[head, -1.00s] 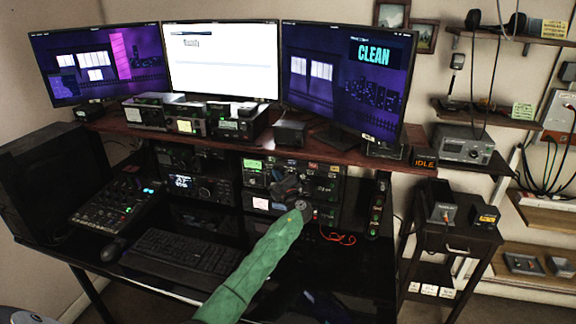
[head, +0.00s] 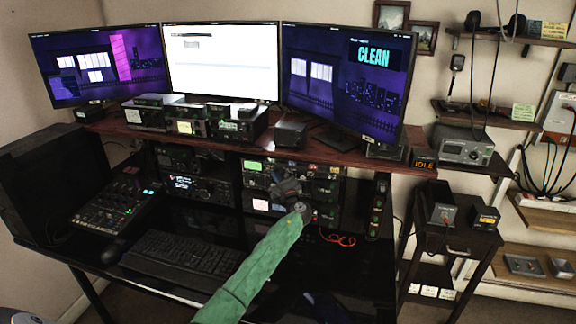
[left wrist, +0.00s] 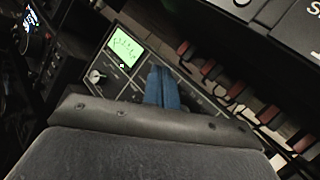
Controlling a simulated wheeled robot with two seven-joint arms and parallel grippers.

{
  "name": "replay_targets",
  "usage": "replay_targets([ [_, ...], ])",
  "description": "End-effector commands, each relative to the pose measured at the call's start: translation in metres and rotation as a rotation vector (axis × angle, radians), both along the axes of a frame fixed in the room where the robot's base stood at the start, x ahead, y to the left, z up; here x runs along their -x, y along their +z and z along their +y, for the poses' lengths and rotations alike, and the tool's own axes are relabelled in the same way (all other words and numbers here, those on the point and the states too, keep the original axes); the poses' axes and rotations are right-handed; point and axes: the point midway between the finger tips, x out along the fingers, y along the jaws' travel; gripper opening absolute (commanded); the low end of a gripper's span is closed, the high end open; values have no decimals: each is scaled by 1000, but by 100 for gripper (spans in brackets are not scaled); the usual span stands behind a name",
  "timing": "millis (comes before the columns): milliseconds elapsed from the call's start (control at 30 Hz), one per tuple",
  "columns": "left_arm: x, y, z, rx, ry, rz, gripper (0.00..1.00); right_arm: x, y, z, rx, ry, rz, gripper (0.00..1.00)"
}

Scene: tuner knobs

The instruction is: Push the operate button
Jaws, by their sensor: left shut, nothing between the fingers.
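My left gripper (head: 284,188) is in front of the radio rack under the desk shelf, at the end of my green arm. In the left wrist view its blue fingers (left wrist: 163,88) are together with nothing between them, over a dark panel (left wrist: 118,78). This panel has a lit green screen (left wrist: 125,46) and a knob (left wrist: 96,76) left of the fingers. I cannot tell whether the fingertips touch the panel. The lit green screen also shows in the head view (head: 252,165). I cannot make out which control is the operate button. My right gripper is not in view.
Three monitors (head: 222,62) stand on the wooden shelf (head: 215,142). An orange IDLE display (head: 424,164) is at the shelf's right. A keyboard (head: 185,254) and a mixer (head: 118,200) lie on the desk. A red cable (head: 338,239) hangs right of my gripper.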

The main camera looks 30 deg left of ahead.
Motion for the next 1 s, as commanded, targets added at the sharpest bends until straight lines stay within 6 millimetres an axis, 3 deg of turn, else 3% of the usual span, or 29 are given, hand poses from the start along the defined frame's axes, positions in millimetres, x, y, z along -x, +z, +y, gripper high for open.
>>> replay_targets([
  [433, 7, 0, -2, 0, 0, 0, 0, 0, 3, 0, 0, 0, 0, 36],
  [1000, 51, 1, -12, -1, 0, 1, 0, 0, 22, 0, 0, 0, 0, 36],
])
